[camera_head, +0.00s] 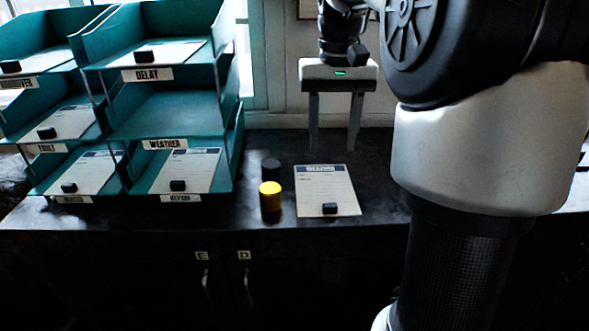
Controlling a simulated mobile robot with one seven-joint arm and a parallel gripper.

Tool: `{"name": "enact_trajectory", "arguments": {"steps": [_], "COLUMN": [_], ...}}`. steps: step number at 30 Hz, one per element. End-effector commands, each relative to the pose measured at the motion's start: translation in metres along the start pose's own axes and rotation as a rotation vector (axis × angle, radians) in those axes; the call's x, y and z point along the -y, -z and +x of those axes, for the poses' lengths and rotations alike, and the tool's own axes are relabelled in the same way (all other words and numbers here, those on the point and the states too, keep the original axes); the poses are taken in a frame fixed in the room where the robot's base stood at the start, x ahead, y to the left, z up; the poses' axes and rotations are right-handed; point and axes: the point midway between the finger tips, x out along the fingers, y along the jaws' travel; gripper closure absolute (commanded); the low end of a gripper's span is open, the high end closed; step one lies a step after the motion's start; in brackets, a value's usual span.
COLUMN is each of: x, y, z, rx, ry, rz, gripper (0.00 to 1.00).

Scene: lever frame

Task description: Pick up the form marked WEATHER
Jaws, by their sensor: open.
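The form marked WEATHER (326,185) lies flat on the dark counter, right of a yellow-topped cylinder. It is a white sheet with a dark header band, and a small black block (330,209) sits near its front edge. My gripper (334,150) hangs behind the form, its two fingers pointing down, open and empty. From this view I cannot tell how high the fingertips are above the counter. The tray labelled WEATHER (165,112), in the middle row of the right column, shows no form in it.
Teal stacked trays (237,135) fill the left; several hold forms with black blocks. A yellow-topped cylinder (270,197) and a dark cylinder (271,168) stand close left of the form. My arm hides the right side. The counter's front edge lies just before the form.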

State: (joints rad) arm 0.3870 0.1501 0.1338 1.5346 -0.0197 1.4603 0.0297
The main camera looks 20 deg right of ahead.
Motion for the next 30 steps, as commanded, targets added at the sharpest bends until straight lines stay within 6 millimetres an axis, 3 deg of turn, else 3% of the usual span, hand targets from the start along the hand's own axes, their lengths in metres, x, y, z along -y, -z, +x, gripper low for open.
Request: {"name": "enact_trajectory", "arguments": {"steps": [3, 12, 20, 30], "x": [0.0, 0.0, -0.001, -0.007], "y": [-0.002, -0.002, -0.002, -0.007], "z": [0.03, 0.089, 0.108, 0.153], "rx": [0.004, 0.002, 0.0, -0.001], "ry": [0.0, -0.001, 0.0, 0.0], "rz": [-0.001, -0.001, -0.002, -0.002], "gripper": [0.52, 0.52, 0.52, 0.52]}}
